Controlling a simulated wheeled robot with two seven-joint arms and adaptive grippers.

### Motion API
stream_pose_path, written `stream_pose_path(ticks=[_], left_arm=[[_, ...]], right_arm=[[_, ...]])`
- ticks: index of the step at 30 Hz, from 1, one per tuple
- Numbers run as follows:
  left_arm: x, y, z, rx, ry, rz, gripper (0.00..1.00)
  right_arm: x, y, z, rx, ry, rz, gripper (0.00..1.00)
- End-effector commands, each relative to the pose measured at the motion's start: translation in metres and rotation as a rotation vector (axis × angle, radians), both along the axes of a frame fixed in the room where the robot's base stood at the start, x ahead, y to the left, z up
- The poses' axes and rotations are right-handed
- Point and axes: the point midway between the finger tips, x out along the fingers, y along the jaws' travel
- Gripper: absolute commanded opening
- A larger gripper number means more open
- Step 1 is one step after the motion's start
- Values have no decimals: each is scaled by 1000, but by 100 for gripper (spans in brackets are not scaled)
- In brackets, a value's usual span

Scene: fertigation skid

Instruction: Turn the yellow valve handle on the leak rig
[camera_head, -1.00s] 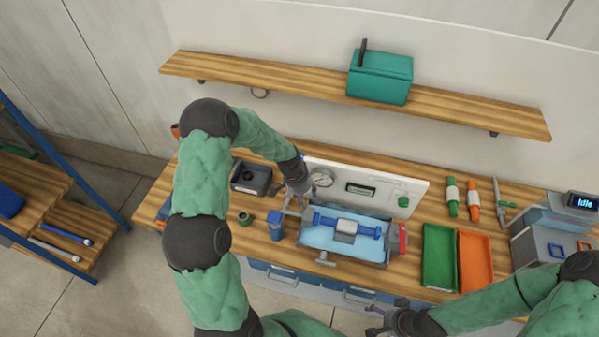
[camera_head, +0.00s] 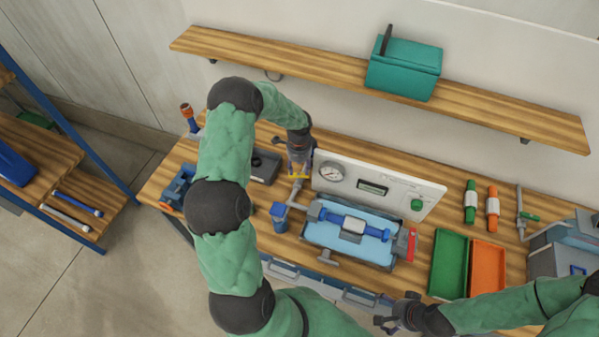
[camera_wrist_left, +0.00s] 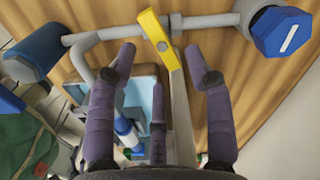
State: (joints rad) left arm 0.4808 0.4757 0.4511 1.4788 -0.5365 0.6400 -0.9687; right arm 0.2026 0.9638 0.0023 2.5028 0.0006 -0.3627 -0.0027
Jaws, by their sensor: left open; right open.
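The yellow valve handle (camera_wrist_left: 160,40) is a flat bar on a grey pipe in the left wrist view, just beyond my fingertips. In the head view a bit of the yellow handle (camera_head: 299,175) shows under my left gripper (camera_head: 299,165). In the left wrist view my left gripper (camera_wrist_left: 158,85) is open, its purple fingers spread on both sides of the handle's line, with no clear contact. The leak rig's basin (camera_head: 330,252) holds light blue water with a blue pipe section (camera_head: 375,231) across it. My right gripper (camera_head: 390,318) is open and empty near the bench's front edge.
A blue cap (camera_wrist_left: 282,32) sits on the pipe end. Green (camera_head: 437,290) and orange (camera_head: 474,292) trays lie right of the rig. A shelf with a teal box (camera_head: 403,72) hangs above.

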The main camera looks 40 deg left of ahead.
Motion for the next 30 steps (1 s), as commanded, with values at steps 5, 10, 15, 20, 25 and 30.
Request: stream_pose_path(ticks=[5, 10, 15, 20, 25, 30], left_arm=[[0, 0, -26, -1, 1, 0, 52], [0, 0, -39, -1, 0, 2, 52], [0, 0, -42, -1, -1, 2, 52], [0, 0, -42, -1, -1, 2, 52], [0, 0, -42, -1, -1, 1, 6], [0, 0, -42, 0, -1, 2, 0]], right_arm=[[0, 0, 2, 0, 1, 0, 91], [0, 0, 2, 0, 1, 0, 91], [0, 0, 2, 0, 1, 0, 91], [0, 0, 2, 0, 1, 0, 91], [0, 0, 2, 0, 1, 0, 91], [0, 0, 2, 0, 1, 0, 91]])
